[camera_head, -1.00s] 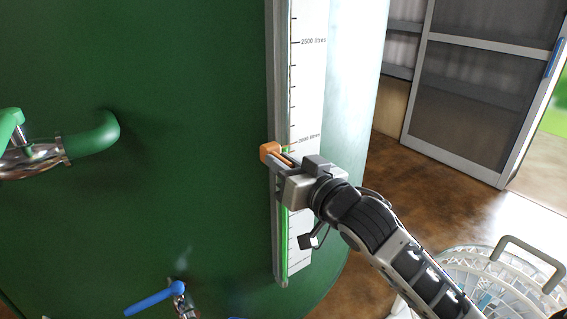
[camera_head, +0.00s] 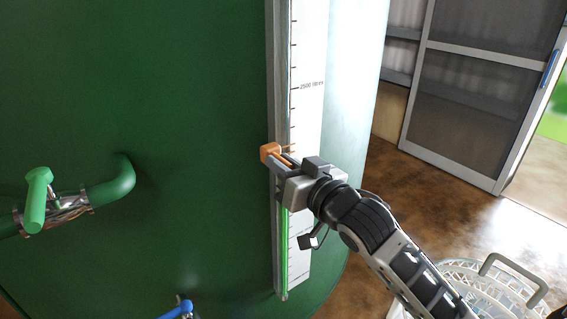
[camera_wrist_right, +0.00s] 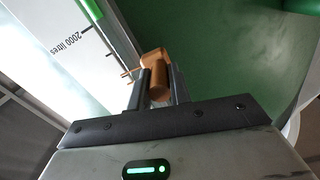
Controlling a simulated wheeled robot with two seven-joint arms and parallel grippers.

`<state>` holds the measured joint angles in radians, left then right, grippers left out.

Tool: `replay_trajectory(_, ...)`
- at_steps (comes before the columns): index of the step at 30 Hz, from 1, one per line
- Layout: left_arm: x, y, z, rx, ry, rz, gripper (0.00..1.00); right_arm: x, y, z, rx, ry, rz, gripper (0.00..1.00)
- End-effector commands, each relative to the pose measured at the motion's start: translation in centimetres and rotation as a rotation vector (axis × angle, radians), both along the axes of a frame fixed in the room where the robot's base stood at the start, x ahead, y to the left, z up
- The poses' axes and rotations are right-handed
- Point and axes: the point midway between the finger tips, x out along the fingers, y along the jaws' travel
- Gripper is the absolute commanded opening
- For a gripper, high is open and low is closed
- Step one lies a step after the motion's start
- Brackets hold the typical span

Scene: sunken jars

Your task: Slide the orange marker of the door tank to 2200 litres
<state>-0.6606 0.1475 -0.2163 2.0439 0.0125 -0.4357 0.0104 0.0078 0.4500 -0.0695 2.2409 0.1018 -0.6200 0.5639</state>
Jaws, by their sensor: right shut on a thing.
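The orange marker (camera_head: 270,152) sits on the grey rail (camera_head: 274,110) of the big green tank (camera_head: 150,90), beside the white scale (camera_head: 308,50). My right gripper (camera_head: 284,162) is shut on the marker from the front right. In the right wrist view the orange marker (camera_wrist_right: 155,72) shows between the two dark fingers (camera_wrist_right: 157,85). Its thin pointer lies over the scale about two ticks from the "2000 litres" label (camera_wrist_right: 68,38), so near 2200. In the head view it is below "2500 litres", and my gripper covers the scale just below it. My left gripper is not in view.
A pipe with a green lever (camera_head: 37,200) juts from the tank at left, and a blue lever (camera_head: 180,308) is low down. A white wire basket (camera_head: 500,285) stands at lower right. A grey screened door (camera_head: 470,100) is behind at right.

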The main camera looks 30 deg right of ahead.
Motion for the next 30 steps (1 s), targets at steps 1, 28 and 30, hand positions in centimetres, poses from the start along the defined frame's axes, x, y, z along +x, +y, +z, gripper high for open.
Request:
replay_trajectory(1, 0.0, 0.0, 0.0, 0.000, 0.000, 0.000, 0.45, 0.0, 0.0, 0.0, 0.000, -0.002, 0.000, 0.00)
replay_trajectory(28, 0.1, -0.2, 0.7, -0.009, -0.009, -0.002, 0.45, -8.5, -1.1, 0.3, 0.001, 0.006, 0.000, 0.41)
replay_trajectory(30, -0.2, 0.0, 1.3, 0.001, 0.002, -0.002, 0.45, -9.2, -1.3, 0.6, 0.004, 0.009, 0.000, 0.41)
